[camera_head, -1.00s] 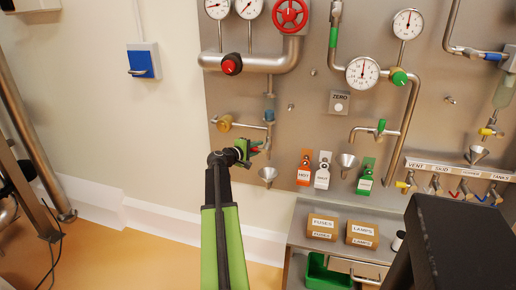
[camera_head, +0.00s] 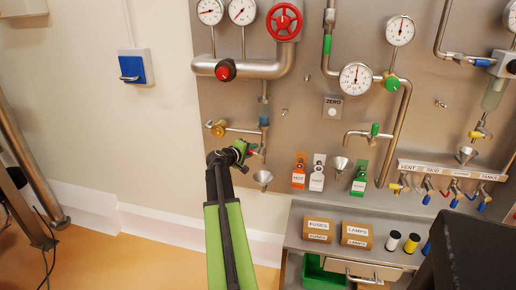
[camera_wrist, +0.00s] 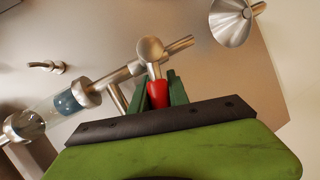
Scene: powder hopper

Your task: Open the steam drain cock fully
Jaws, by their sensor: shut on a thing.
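The steam drain cock has a round metal body (camera_wrist: 150,48) on a thin pipe in the wrist view. Its red lever (camera_wrist: 158,94) points down towards my gripper. My gripper (camera_wrist: 160,90) has its green fingers on both sides of the red lever and is shut on it. In the head view my gripper (camera_head: 246,151) is at the cock, below the sight glass (camera_head: 264,110) and just above a small funnel (camera_head: 263,177). The fingers largely hide the cock in the head view, so the lever's exact angle is hard to tell there.
A brass-coloured fitting (camera_head: 218,129) on a side pipe is up and left of my gripper. A shelf with cardboard boxes (camera_head: 318,230) is below right.

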